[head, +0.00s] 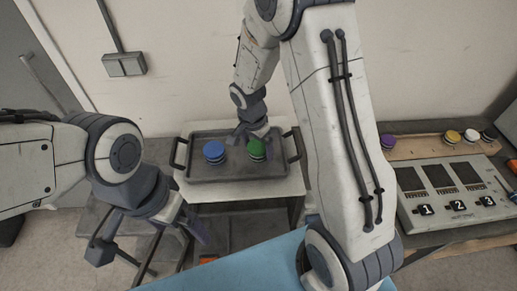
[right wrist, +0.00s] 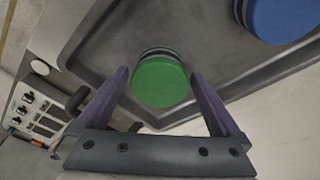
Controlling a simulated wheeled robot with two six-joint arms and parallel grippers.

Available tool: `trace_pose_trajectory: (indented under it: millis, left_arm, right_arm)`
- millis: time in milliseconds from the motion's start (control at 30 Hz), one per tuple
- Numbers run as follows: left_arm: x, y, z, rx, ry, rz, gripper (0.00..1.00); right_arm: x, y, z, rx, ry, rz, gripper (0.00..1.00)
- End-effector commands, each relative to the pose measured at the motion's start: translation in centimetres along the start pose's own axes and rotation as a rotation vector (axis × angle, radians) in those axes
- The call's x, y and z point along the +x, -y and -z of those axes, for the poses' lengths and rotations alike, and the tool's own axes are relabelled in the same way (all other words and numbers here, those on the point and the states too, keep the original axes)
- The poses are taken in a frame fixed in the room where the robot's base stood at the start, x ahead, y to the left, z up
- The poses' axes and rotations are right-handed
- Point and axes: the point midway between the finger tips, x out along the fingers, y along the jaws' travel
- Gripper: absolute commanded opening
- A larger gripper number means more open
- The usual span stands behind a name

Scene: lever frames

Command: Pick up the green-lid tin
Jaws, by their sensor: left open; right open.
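The green-lid tin (head: 257,149) stands upright on the grey tray, to the right of a blue-lid tin (head: 213,151). My right gripper (head: 253,136) is open and close to the green-lid tin. In the right wrist view the green-lid tin (right wrist: 162,82) lies ahead between the open fingers (right wrist: 160,92), and I cannot tell whether they touch it. The blue-lid tin (right wrist: 282,16) is at the top right there. My left gripper (head: 150,250) is open and empty at the lower left, away from the tray.
The grey tray (head: 222,177) with black handles rests on a small cart. A light blue surface (head: 255,268) lies in front.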

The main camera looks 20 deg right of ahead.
Motion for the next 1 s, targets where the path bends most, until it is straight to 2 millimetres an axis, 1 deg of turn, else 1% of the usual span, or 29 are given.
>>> trace_pose_trajectory:
  millis: [67,100,167,200,267,300,567,733,833,900,933,1000]
  left_arm:
    - [0.0,0.0,0.0,0.000,0.000,0.000,1.00]
    - [0.0,0.0,0.0,0.000,0.000,0.000,1.00]
    - [0.0,0.0,0.0,0.000,0.000,0.000,1.00]
    - [0.0,0.0,0.0,0.000,0.000,0.000,1.00]
    - [0.0,0.0,0.0,0.000,0.000,0.000,1.00]
    - [0.0,0.0,0.0,0.000,0.000,0.000,1.00]
    - [0.1,0.0,0.0,0.000,0.000,0.000,1.00]
    - [0.6,0.0,0.0,-0.001,0.000,0.000,1.00]
    - [1.3,0.1,-0.1,-0.002,0.000,0.000,1.00]
    - [2.1,0.1,-0.1,-0.003,0.000,0.000,1.00]
    - [2.3,0.2,-0.1,-0.003,0.000,0.000,1.00]
    - [3.0,0.2,-0.2,-0.004,0.000,0.000,1.00]
  right_arm:
    - [0.0,0.0,0.0,0.000,0.000,0.000,1.00]
    - [0.0,0.0,0.0,0.001,0.000,0.000,0.85]
    - [0.0,-0.1,0.0,0.001,0.000,0.000,0.62]
    - [0.0,-0.1,0.1,0.001,0.000,0.000,0.46]
    - [0.0,-0.1,0.1,0.001,0.000,0.000,0.23]
    - [0.0,0.0,0.1,0.001,0.000,0.000,0.15]
    - [-0.1,0.0,0.1,0.001,-0.001,0.001,0.15]
    - [-1.0,0.1,0.3,0.002,-0.003,0.003,0.15]
    - [-2.3,0.1,0.4,0.002,-0.004,0.007,0.15]
    - [-3.8,0.2,0.7,0.003,-0.005,0.011,0.15]
    - [-4.3,-0.2,0.5,0.001,-0.004,0.009,0.15]
    - [-5.2,-1.6,-0.5,0.000,-0.003,0.007,0.15]
